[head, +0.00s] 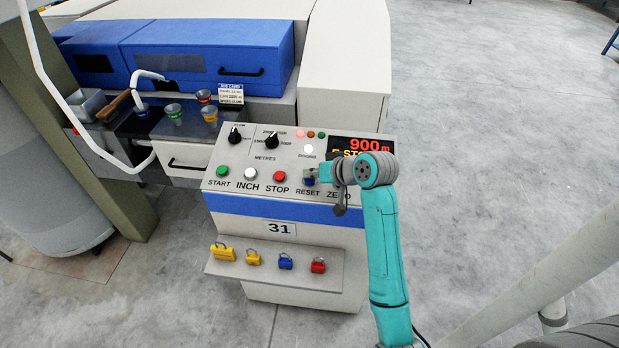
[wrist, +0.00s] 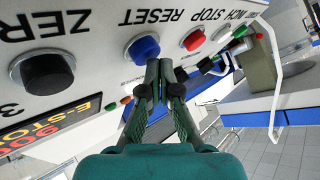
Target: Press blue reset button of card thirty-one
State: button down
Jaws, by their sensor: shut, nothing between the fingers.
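The console of card thirty-one (head: 345,212) carries a plate reading 31 (head: 279,228) and a row of labelled buttons. The blue RESET button (wrist: 144,47) shows clearly in the wrist view; in the head view it is partly hidden behind my gripper (head: 313,178). My gripper (wrist: 160,68) is shut and empty, with its fingertips close beside the blue button in the wrist view. I cannot tell whether they touch it. A red-lettered display (head: 360,146) reads 900 m, with partly covered E-STOP text below.
The red STOP button (wrist: 194,40) and black ZERO button (wrist: 48,76) flank the blue one. White INCH (head: 250,172) and green START (head: 222,171) are farther left. A shelf below holds several coloured padlocks (head: 285,261).

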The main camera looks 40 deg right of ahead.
aim_at(310, 191)
jog(key=shift+d+f, duration=0.1)
jog(key=shift+f, duration=0.3)
dwell(0.5)
jog(key=shift+r, duration=0.1)
jog(key=shift+a+r, duration=0.2)
jog(key=shift+r, duration=0.6)
jog(key=shift+s+a+r, duration=0.15)
jog(key=shift+r, duration=0.65)
jog(key=shift+s+a+r, duration=0.15)
jog(key=shift+a+r, duration=0.05)
jog(key=shift+r, duration=0.65)
jog(key=shift+s+a+r, duration=0.15)
jog(key=shift+r, duration=0.65)
